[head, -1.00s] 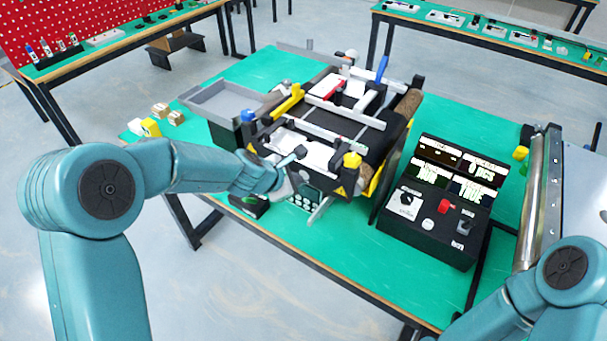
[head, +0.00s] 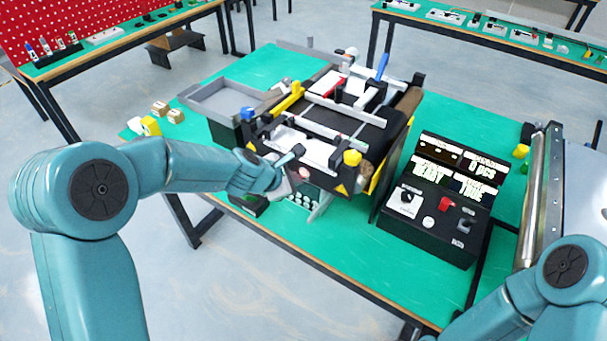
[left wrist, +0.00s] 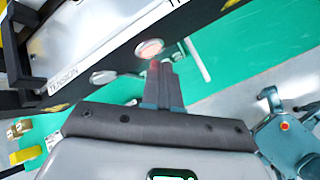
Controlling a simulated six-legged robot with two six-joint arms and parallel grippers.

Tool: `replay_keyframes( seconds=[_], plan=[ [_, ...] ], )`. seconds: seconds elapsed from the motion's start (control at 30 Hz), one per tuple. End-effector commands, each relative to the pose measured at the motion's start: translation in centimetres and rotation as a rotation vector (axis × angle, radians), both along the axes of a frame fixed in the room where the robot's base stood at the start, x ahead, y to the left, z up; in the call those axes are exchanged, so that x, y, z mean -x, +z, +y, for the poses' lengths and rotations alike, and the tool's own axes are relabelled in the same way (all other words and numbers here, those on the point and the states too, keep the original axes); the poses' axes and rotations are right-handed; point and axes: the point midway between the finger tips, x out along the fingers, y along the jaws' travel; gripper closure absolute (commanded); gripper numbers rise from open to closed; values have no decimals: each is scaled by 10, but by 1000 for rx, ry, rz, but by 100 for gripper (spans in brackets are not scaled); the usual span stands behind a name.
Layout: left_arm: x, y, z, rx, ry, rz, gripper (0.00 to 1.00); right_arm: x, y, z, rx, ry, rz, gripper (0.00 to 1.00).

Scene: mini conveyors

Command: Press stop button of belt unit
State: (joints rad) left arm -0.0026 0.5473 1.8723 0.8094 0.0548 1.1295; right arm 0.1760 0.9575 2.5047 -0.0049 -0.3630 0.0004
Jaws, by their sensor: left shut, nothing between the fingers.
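The belt unit (head: 362,125) is a black mini conveyor on the green table. On its near side face is a round pinkish-red button (head: 305,174), which also shows in the left wrist view (left wrist: 150,48). A similar pale round button (left wrist: 103,77) sits to its left in that view. My left gripper (head: 287,187) is at that near side, just beside the pinkish-red button. In the left wrist view my gripper (left wrist: 160,68) is shut and empty, with fingertips just below this button; I cannot tell whether they touch it. My right gripper is out of view.
A black control box (head: 430,220) with displays and a red button (head: 445,204) stands to the right of the belt unit. A grey tray (head: 215,100) is at its left. Small boxes (head: 160,108) lie at the table's left edge. Green table (head: 350,240) in front is clear.

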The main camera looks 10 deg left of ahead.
Motion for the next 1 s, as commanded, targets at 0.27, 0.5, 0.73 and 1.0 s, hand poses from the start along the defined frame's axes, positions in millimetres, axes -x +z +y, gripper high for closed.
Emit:
replay_keyframes(
  seconds=[0.27,0.5,0.73,1.0],
  plan=[
    [4,0,2,0,-1,1,100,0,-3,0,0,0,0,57],
    [13,-3,5,1,1,0,100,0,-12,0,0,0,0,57],
    [36,-3,13,1,2,0,100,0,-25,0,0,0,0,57],
    [52,-1,19,1,0,1,100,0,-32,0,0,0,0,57]
  ],
)
